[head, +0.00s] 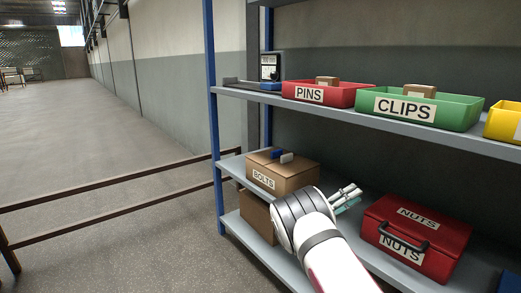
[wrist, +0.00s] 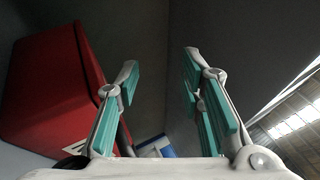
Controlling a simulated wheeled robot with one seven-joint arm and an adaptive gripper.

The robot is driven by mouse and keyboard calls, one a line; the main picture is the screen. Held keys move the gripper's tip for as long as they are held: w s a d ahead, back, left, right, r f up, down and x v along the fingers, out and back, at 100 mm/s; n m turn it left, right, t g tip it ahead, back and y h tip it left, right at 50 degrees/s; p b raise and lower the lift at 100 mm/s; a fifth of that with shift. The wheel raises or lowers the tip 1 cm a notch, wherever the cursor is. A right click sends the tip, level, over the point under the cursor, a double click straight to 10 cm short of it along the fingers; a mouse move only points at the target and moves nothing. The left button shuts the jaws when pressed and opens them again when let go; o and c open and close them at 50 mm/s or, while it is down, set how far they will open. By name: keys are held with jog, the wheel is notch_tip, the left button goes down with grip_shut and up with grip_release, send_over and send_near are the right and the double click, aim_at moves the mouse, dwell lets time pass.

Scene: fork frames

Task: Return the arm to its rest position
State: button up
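My arm (head: 325,250) reaches up from the bottom of the head view to the lower part of the shelf rack. My gripper (head: 350,196) is between the cardboard BOLTS box (head: 290,178) and the red NUTS box (head: 418,235), pointing to the right. In the wrist view my gripper (wrist: 160,65) has its two teal-padded fingers apart, with nothing held between them. A red box surface (wrist: 45,85) fills the left of that view, beside the left finger and apart from it. Part of the middle shelf is hidden behind my arm.
The upper shelf (head: 350,113) holds a red PINS bin (head: 320,96), a green CLIPS bin (head: 420,110), a yellow bin (head: 504,122) and a small dark device (head: 270,68). A blue upright (head: 213,130) edges the rack. A brown rail (head: 110,185) crosses left. The floor beyond is open.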

jog(key=w+a+r+n+t+y+b, duration=0.1)
jog(key=w+r+n+t+y+b, duration=0.2)
jog(key=w+r+n+t+y, duration=0.7)
jog(key=s+a+r+n+g+y+b, duration=0.1)
jog(key=s+a+r+n+g+y, duration=0.15)
jog(key=s+a+n+y, duration=0.5)
jog(key=s+a+r+n+g+y+b, duration=0.1)
jog(key=s+a+r+n+g+y, duration=0.3)
jog(key=s, duration=0.6)
jog(key=s+a+f+n+g+y+b, duration=0.1)
jog(key=s+f+n, duration=0.15)
jog(key=s, duration=0.55)
jog(key=s+a+f+n+g+y, duration=0.1)
jog(key=s+f+n, duration=0.15)
jog(key=s, duration=0.65)
jog(key=s+f+n+g+y+b, duration=0.15)
jog(key=s+n, duration=0.25)
jog(key=s, duration=0.4)
jog(key=s+d+f+n+g+h+b, duration=0.1)
jog(key=s+d+f+n+g+h, duration=0.2)
jog(key=s, duration=1)
jog(key=s+d+f+n+g, duration=0.2)
jog(key=s+f+g, duration=0.15)
jog(key=s, duration=0.85)
notch_tip(320, 180, up, 39)
jog(key=t+p, duration=0.4)
jog(key=p, duration=3.4)
jog(key=shift+w+a+r+t, duration=0.15)
jog(key=shift+w+a+t, duration=0.1)
jog(key=shift+t, duration=0.1)
